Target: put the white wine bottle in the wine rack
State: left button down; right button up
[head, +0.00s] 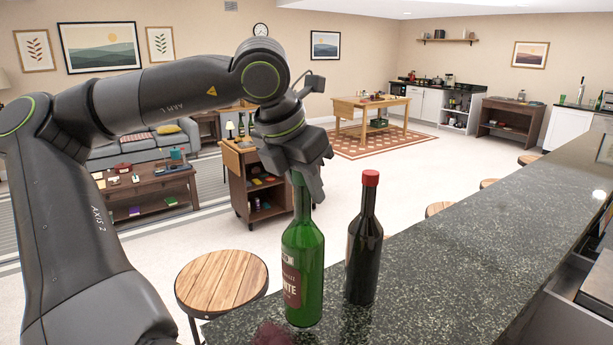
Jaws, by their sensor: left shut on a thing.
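My left gripper (306,178) comes down from above and is shut on the neck of a green glass bottle (303,255). The bottle is upright at the near end of the dark stone bar top, with a dark red label whose visible letters end in "NTE". I cannot tell whether its base touches the stone. The fingers hide its top. A darker bottle with a red cap (364,240) stands upright just to its right, apart from the gripper. No wine rack can be made out clearly. My right gripper is not in view.
The speckled bar top (470,245) runs clear to the far right. A round wooden stool (222,281) stands left of the bar. A wooden cart (240,185) is beyond my left gripper. A blurred dark red patch (273,335) lies at the bottom edge.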

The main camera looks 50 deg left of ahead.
aim_at(305, 211)
pick_arm(q)
jog(key=shift+f, duration=0.35)
jog(key=shift+s+d+f+b, duration=0.15)
jog(key=shift+f+b, duration=0.35)
jog(key=shift+b, duration=0.05)
notch_tip(305, 211, down, 3)
jog(key=shift+r+b, duration=0.1)
jog(key=shift+b, duration=1.05)
jog(key=shift+r, duration=0.1)
jog(key=shift+f, duration=0.2)
jog(key=c, duration=1.2)
grip_release()
